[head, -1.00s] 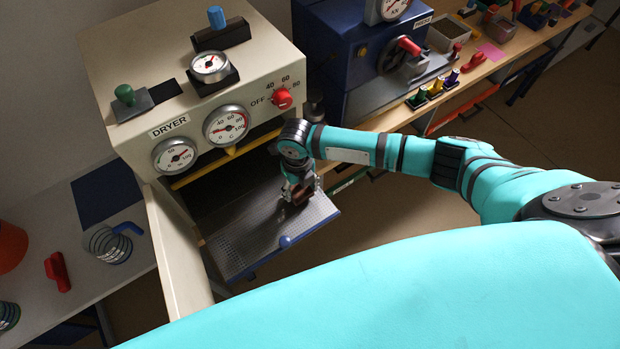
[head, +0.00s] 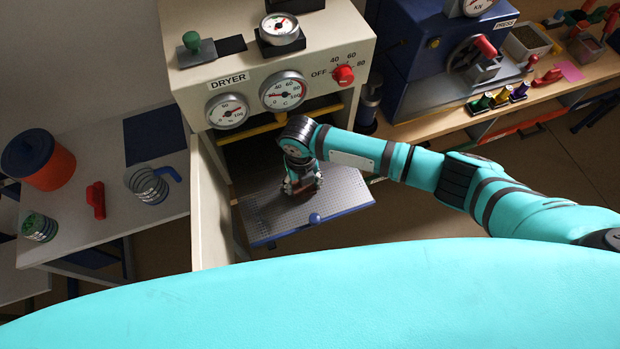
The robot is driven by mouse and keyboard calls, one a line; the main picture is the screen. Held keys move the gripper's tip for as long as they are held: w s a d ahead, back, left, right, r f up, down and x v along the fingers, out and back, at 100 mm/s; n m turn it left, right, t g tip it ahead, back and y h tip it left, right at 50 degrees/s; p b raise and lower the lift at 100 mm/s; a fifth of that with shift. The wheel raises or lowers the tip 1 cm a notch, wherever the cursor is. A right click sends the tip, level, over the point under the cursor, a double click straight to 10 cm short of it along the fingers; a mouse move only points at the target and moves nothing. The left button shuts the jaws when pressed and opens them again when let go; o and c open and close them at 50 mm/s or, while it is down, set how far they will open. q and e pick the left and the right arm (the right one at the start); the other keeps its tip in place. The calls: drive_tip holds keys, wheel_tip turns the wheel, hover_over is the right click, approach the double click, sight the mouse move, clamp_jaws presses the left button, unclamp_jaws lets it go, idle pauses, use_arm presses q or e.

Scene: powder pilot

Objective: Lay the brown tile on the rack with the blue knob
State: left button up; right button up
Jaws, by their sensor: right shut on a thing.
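The rack with the blue knob (head: 350,196) is a perforated grey tray with a blue front edge, pulled out of the dryer (head: 190,85). Its blue knob (head: 315,219) sits on the front edge. My right gripper (head: 301,193) points down over the middle of the rack, a little behind the knob. It is shut on the brown tile (head: 297,197), of which only a small dark brown part shows. The rest is hidden by the fingers. I cannot tell whether the tile touches the rack. My left gripper is not in view.
The dryer's open door (head: 208,205) stands to the left of the rack. A blue press (head: 425,70) is on the bench at right. An orange pot (head: 50,170), a red-handled item (head: 96,200) and wire coils stand on the left table.

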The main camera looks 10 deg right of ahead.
drive_tip(key=shift+a, duration=0.15)
drive_tip(key=shift+f+b, duration=0.45)
drive_tip(key=shift+f, duration=0.15)
idle(0.3)
drive_tip(key=o, duration=1.5)
drive_tip(key=shift+o, duration=0.2)
drive_tip(key=shift+r, duration=0.1)
